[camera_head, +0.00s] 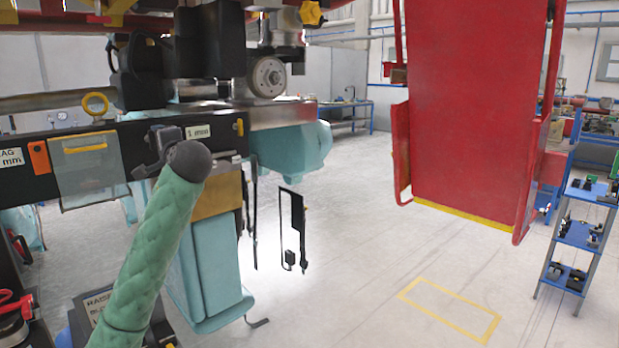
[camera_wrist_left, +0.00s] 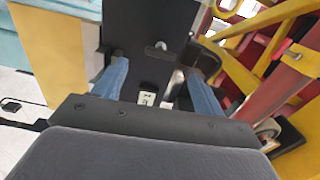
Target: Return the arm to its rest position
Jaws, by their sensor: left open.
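My left gripper (camera_wrist_left: 157,72) shows in the left wrist view with two blue fingers spread apart. It is open, with nothing clearly held between the fingers. A black plate (camera_wrist_left: 152,25) with a bolt head lies beyond the fingertips, and I cannot tell whether they touch it. A small white label (camera_wrist_left: 147,99) shows between the fingers. In the head view I cannot make out the left gripper's fingers. My right gripper is not in view.
A red panel (camera_head: 470,100) hangs at right above open floor. A blue shelf (camera_head: 580,235) stands far right.

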